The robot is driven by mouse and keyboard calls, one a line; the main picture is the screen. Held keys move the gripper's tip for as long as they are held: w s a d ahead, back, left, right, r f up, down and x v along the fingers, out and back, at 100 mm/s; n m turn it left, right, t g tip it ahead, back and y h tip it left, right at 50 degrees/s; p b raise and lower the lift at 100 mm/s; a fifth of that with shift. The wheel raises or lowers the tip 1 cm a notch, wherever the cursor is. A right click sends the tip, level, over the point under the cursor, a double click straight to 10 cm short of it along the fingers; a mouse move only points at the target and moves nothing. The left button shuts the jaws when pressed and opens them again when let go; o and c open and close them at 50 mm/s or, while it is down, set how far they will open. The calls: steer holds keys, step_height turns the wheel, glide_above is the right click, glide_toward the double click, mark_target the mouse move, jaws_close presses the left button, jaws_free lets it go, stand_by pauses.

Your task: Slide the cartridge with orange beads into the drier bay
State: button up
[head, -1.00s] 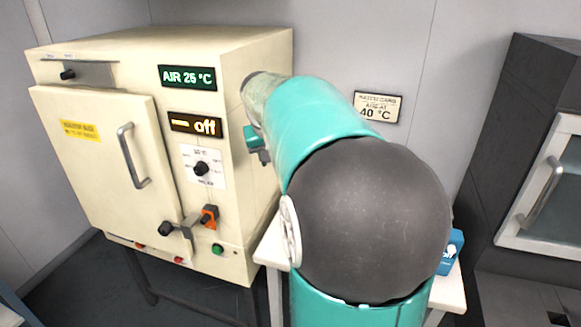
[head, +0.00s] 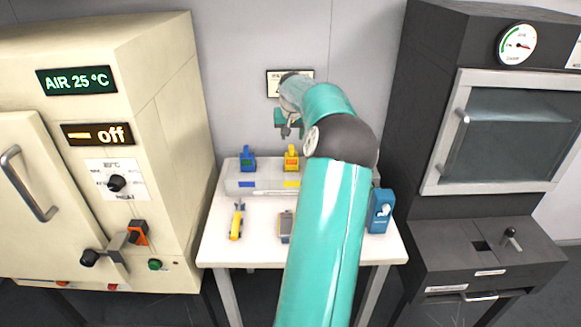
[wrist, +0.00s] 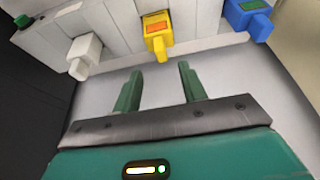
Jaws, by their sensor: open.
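A yellow-handled piece (head: 291,158) with an orange window stands at the back of the white table; in the wrist view it is the middle one (wrist: 157,28). A blue piece (head: 247,160) with a green window is beside it, also in the wrist view (wrist: 247,14). A white piece (wrist: 85,54) is on the other side; its window is not visible. They sit along a pale unit (head: 238,186); I cannot tell which part is the drier bay. My gripper (wrist: 160,83) is open and empty, apart from the yellow piece. In the head view my gripper (head: 288,130) is above it.
A yellow tool (head: 237,222), a grey item (head: 286,226) and a blue box (head: 380,211) lie on the white table (head: 222,240). A cream oven (head: 165,150) reading off stands left. A dark cabinet (head: 425,120) with a glass door stands right. My arm hides part of the table.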

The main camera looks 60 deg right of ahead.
mark_target(291, 145)
steer(key=shift+w+d+f, duration=0.15)
steer(key=shift+w+f, duration=0.1)
steer(key=shift+f, duration=0.2)
steer(key=shift+w+d+f, duration=0.1)
steer(key=shift+w+f, duration=0.15)
steer(key=shift+f, duration=0.2)
steer(key=shift+s+d+f, duration=0.1)
steer(key=shift+d+f, duration=0.05)
steer(key=shift+f, duration=0.25)
steer(key=x, duration=0.5)
steer(key=shift+d, duration=0.25)
steer(key=shift+c, duration=0.4)
jaws_close()
steer(key=shift+r, duration=0.1)
